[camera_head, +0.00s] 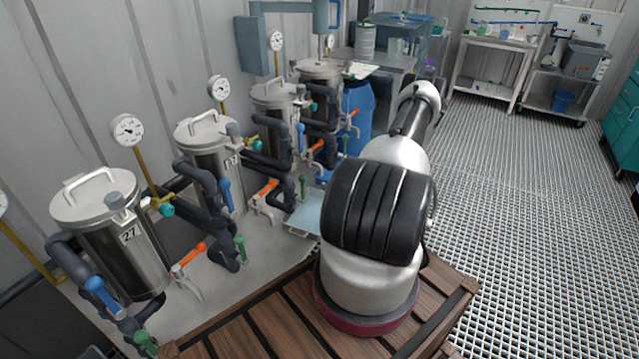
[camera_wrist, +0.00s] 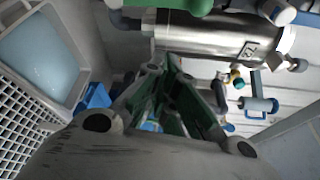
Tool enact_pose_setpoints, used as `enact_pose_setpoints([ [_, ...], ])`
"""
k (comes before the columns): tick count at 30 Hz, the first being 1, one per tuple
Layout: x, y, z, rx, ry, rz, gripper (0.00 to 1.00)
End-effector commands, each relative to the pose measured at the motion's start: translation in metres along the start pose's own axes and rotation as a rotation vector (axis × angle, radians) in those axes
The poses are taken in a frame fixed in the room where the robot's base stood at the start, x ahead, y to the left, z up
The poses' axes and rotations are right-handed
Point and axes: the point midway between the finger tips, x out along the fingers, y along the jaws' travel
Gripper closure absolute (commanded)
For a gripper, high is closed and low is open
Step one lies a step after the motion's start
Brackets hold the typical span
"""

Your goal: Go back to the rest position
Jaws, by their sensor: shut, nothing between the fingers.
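My gripper (camera_wrist: 172,68) shows in the wrist view with its green fingers drawn together and nothing held. Its tips point toward a steel vessel (camera_wrist: 215,38) with a numbered label; I cannot tell the gap between them. In the head view my arm reaches away from the wooden deck (camera_head: 250,335) toward the back, and the gripper itself is hidden behind the arm links.
Several steel vessels, among them a near one (camera_head: 125,245), stand along the left wall with gauges, pipes and orange-handled valves. A blue barrel (camera_head: 357,115) and a bench stand behind. A pale tray (camera_head: 305,219) lies beside my arm. The grated floor (camera_head: 530,220) at right is clear.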

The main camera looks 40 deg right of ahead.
Motion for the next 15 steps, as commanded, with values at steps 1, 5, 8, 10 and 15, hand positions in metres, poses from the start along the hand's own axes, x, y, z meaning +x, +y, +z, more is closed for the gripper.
enact_pose_setpoints([
  [1,-0.010,0.001,-0.001,0.003,0.003,0.000,1.00],
  [5,-0.026,0.002,-0.001,0.001,0.002,0.000,1.00],
  [8,-0.032,0.002,0.000,0.001,0.001,0.000,1.00],
  [10,-0.034,0.003,0.000,0.000,0.000,0.000,1.00],
  [15,-0.034,0.003,0.000,0.002,-0.001,0.000,1.00],
])
